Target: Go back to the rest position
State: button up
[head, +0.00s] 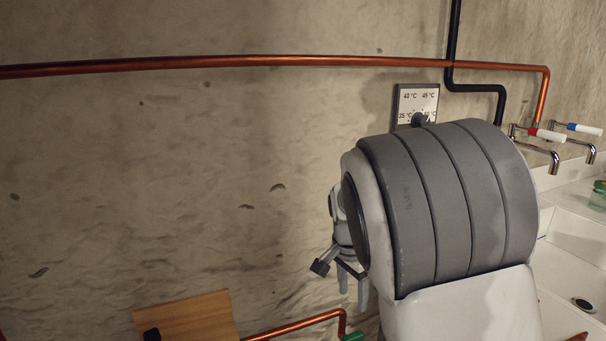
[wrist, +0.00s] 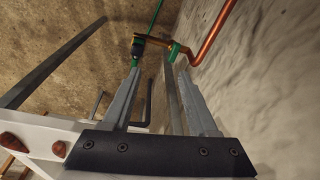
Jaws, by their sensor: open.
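My gripper (head: 352,285) hangs at the left side of my large grey arm in the head view, with its fingers pointing down in front of the wall. In the wrist view my gripper (wrist: 160,70) has its two grey fingers apart, and nothing is held between them. A brass-coloured fitting with green parts (wrist: 177,50) shows beyond the fingertips, joined to a copper pipe (wrist: 213,32). I cannot tell the exact gap between the fingertips and the fitting. My arm hides part of the wall and the counter.
A temperature dial (head: 417,100) is on the wall behind my arm. A copper pipe (head: 250,61) and a black pipe (head: 453,40) run along the wall. Taps (head: 540,150) stand over a white sink (head: 575,238) at right. A wooden board (head: 190,318) is at lower left.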

jog(key=s+d+r+n+t, duration=0.1)
jog(key=s+r+n, duration=0.3)
jog(key=s, duration=0.4)
jog(key=s+d+r+n+t+y, duration=0.1)
jog(key=s+r+n+t, duration=0.15)
jog(key=s, duration=0.65)
jog(key=s+d+r+n+t, duration=0.1)
jog(key=s+d+r+n, duration=0.1)
jog(key=s+r+n, duration=0.45)
notch_tip(320, 180, up, 13)
jog(key=s+m+p, duration=0.1)
jog(key=m+p, duration=0.1)
jog(key=p, duration=1.3)
jog(key=shift+s+a, duration=0.25)
jog(key=shift+s, duration=0.05)
jog(key=shift+o, duration=0.3)
jog(key=shift+f+g, duration=0.1)
jog(key=shift+g, duration=0.15)
